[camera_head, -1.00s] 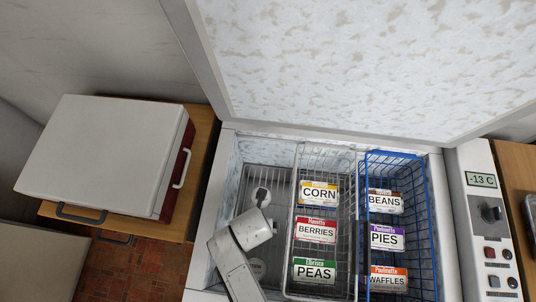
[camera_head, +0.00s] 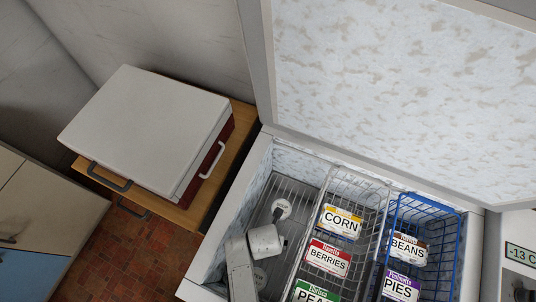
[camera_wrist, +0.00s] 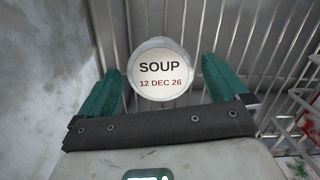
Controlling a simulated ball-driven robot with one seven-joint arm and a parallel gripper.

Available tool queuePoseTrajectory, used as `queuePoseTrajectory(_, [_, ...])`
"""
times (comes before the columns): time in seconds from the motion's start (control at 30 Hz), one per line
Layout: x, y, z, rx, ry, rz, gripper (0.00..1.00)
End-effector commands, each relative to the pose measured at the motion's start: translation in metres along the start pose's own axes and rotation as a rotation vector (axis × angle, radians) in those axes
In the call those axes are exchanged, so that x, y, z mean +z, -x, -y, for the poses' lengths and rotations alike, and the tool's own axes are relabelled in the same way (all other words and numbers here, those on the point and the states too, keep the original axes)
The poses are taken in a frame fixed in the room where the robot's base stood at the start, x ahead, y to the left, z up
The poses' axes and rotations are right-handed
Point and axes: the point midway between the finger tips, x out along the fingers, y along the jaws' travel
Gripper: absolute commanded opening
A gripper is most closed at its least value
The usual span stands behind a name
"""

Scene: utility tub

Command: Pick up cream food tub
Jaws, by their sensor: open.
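The cream food tub is round, with a pale lid marked SOUP, 12 DEC 26. In the wrist view the tub (camera_wrist: 161,70) stands between the two green fingers of my open gripper (camera_wrist: 162,66), with a gap on each side. My fingers are hidden in that view.
The freezer's pale left wall (camera_wrist: 45,70) is close on the left. A white wire basket (camera_head: 374,184) with corn, berries and peas boxes stands to the right, and a blue wire basket (camera_head: 430,205) beyond it. The raised freezer lid (camera_head: 400,90) is behind.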

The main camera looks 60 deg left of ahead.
Motion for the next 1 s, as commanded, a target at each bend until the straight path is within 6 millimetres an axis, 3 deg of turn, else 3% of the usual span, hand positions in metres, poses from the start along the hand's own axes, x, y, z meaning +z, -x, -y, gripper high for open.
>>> queuePoseTrajectory(0.13, [0.0003,-0.0145,0.0,0.001,-0.003,-0.001,1.0])
queuePoseTrajectory(0.43, [0.0002,-0.0164,0.0006,0.0,-0.002,0.0,1.0])
queuePoseTrajectory(1.0, [0.0002,-0.0163,0.0007,0.0,-0.002,0.0,0.46])
